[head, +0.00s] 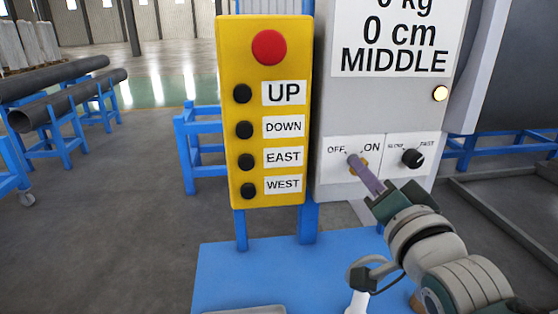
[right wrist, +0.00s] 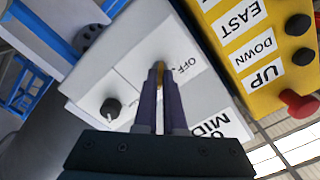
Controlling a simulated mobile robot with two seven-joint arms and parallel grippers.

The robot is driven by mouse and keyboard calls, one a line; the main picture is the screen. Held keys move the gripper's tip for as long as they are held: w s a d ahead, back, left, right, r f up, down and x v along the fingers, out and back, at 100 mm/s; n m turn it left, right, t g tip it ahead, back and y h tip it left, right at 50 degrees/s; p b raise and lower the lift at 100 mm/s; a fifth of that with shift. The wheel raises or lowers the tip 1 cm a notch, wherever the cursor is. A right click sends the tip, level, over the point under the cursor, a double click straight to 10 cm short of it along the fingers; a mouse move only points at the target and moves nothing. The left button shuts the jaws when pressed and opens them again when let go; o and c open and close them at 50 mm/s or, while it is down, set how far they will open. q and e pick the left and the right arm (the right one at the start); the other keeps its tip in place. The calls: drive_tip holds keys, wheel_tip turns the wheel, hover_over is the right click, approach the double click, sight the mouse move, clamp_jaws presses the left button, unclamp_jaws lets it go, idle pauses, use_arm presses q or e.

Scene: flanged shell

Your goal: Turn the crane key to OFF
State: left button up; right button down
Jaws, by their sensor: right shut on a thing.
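The crane key is a small brass-coloured piece (right wrist: 160,67) on the grey control box (head: 333,100), at the white OFF/ON label (head: 371,147). My right gripper (head: 355,161) reaches it from the lower right in the head view. Its purple fingers are shut on the key, and their tips also show at the label in the right wrist view (right wrist: 160,76). The fingers hide most of the key, so I cannot tell exactly which way it points. My left gripper is not in view.
A black SLOW/FAST knob (head: 412,158) sits just right of the key. A yellow button panel (head: 264,190) with a red button (head: 269,47) stands to the left. A lit lamp (head: 440,93) is above right. Pipes on blue stands (head: 60,100) are far left.

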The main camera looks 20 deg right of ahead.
drive_tip(key=shift+n, duration=0.3)
idle(0.5)
drive_tip(key=n, duration=1.7)
drive_tip(key=shift+b, duration=0.3)
drive_tip(key=shift+n, duration=0.3)
drive_tip(key=c, duration=1)
unclamp_jaws()
